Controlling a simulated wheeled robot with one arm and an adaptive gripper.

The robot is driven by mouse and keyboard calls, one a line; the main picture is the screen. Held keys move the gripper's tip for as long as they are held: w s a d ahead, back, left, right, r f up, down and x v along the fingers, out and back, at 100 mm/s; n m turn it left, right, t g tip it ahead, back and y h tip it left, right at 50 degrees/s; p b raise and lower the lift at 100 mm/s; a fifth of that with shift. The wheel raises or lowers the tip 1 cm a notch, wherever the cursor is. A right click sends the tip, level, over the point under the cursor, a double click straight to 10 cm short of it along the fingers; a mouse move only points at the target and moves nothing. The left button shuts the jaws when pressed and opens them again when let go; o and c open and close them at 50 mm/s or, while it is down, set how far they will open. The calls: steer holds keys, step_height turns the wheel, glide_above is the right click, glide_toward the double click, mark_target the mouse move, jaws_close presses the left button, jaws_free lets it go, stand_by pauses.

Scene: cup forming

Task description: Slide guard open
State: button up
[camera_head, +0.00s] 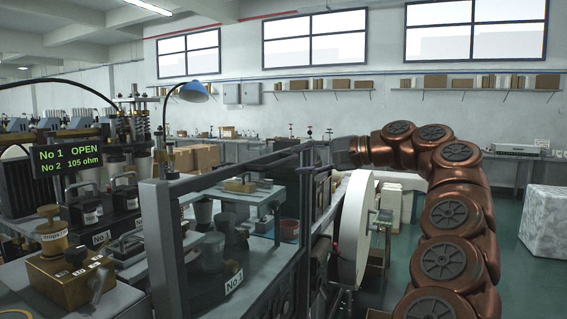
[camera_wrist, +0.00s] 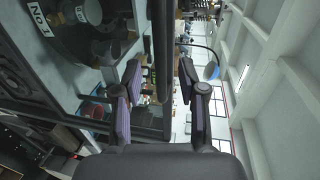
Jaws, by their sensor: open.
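The guard (camera_head: 160,248) is a grey upright frame at the front of the machine in the head view, with a top rail running back toward my gripper. My gripper (camera_head: 300,150) is at the far end of the rail, small and partly merged with the dark frame there. In the wrist view my gripper (camera_wrist: 160,69) is open, one finger on each side of a dark bar (camera_wrist: 163,40). The bar shows between the fingers; I cannot tell whether either finger touches it.
A display (camera_head: 68,155) reads "No 1 OPEN, No 2 105 ohm". A brass device (camera_head: 68,270) stands at the lower left. A blue lamp (camera_head: 194,92) rises behind the machine. A large pale disc (camera_head: 354,228) stands below my arm.

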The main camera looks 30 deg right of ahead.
mark_target(286, 161)
steer(key=x, duration=0.5)
steer(key=shift+w+a+f+p, duration=0.1)
steer(key=shift+w+a+p, duration=0.05)
steer(key=shift+w+p, duration=0.15)
steer(key=shift+c, duration=0.3)
jaws_close()
